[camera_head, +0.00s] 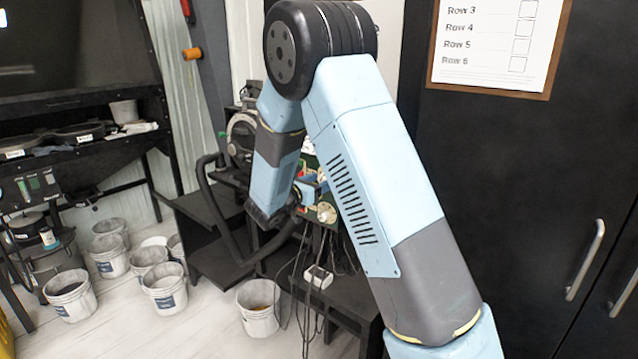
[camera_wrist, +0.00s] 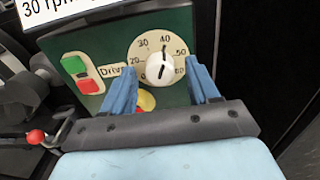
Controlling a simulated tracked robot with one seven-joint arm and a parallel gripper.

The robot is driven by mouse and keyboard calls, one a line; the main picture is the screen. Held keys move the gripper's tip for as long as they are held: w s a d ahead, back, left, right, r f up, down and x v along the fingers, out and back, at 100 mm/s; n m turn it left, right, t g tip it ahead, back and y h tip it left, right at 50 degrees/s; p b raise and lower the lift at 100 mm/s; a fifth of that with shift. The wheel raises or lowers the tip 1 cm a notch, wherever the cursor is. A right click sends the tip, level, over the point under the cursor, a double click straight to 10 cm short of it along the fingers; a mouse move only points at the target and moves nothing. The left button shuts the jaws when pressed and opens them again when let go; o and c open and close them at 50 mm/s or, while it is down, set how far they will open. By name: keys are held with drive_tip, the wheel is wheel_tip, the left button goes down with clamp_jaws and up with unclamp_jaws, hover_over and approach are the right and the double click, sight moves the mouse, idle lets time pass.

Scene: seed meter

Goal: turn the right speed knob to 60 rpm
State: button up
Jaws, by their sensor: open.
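In the wrist view, a white speed knob (camera_wrist: 160,69) sits on a cream dial marked 20 to 60, on a dark green panel (camera_wrist: 105,40) lettered "Drive". A dark line on the knob stands nearly upright, in line with the 40 mark; which end is the pointer is unclear. My gripper (camera_wrist: 162,68) is open, with one blue finger on each side of the knob. The fingers look apart from the knob; their depth relative to it is hard to judge. In the head view, my arm hides most of the panel.
A green button (camera_wrist: 74,65) and a red button (camera_wrist: 88,86) lie left of the dial. A yellow and red part (camera_wrist: 147,101) shows below the knob. A red ball lever (camera_wrist: 35,137) stands at lower left. A black cabinet (camera_head: 510,170) stands at right in the head view.

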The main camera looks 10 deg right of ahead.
drive_tip(key=shift+c, duration=0.4)
drive_tip(key=c, duration=1)
drive_tip(key=shift+o, duration=0.2)
drive_tip(key=m, duration=0.4)
drive_tip(key=shift+w+m, duration=0.1)
drive_tip(key=shift+m, duration=0.2)
drive_tip(key=m, duration=0.5)
drive_tip(key=shift+m, duration=0.3)
drive_tip(key=m, duration=0.9)
drive_tip(key=shift+f, duration=0.1)
drive_tip(key=shift+m, duration=0.5)
